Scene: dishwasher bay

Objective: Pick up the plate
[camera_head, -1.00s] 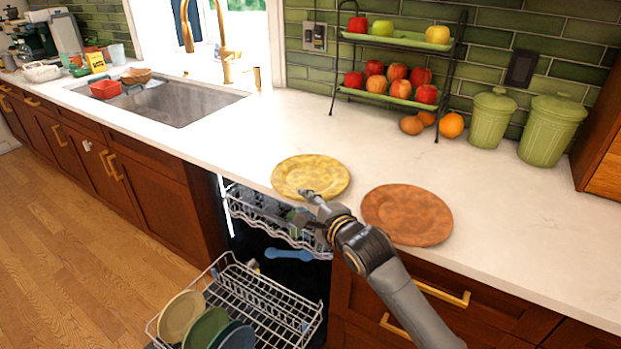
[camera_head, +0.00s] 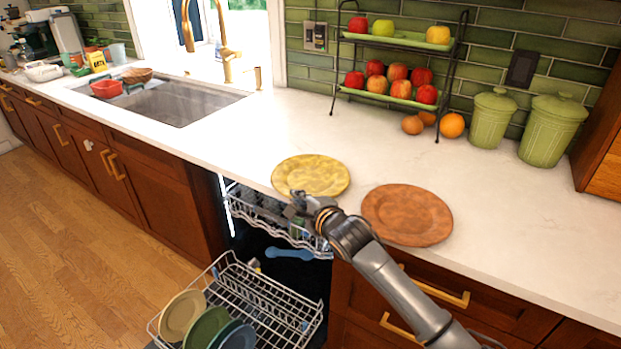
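A yellow plate (camera_head: 311,174) lies flat on the white counter near its front edge. A reddish-brown plate (camera_head: 407,215) lies on the counter to its right. My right gripper (camera_head: 293,204) is at the front edge of the yellow plate, with its arm reaching in from the lower right. The fingers are small and dark in this view, so I cannot tell whether they are open or touching the plate. Several plates (camera_head: 209,327), cream, green and blue, stand in the lower dishwasher rack (camera_head: 268,300). My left gripper is not in view.
The open dishwasher has an upper rack (camera_head: 262,213) just below the counter edge. A two-tier fruit stand (camera_head: 400,100) and green canisters (camera_head: 492,118) stand at the back. The sink (camera_head: 170,100) is on the left. The counter behind the plates is clear.

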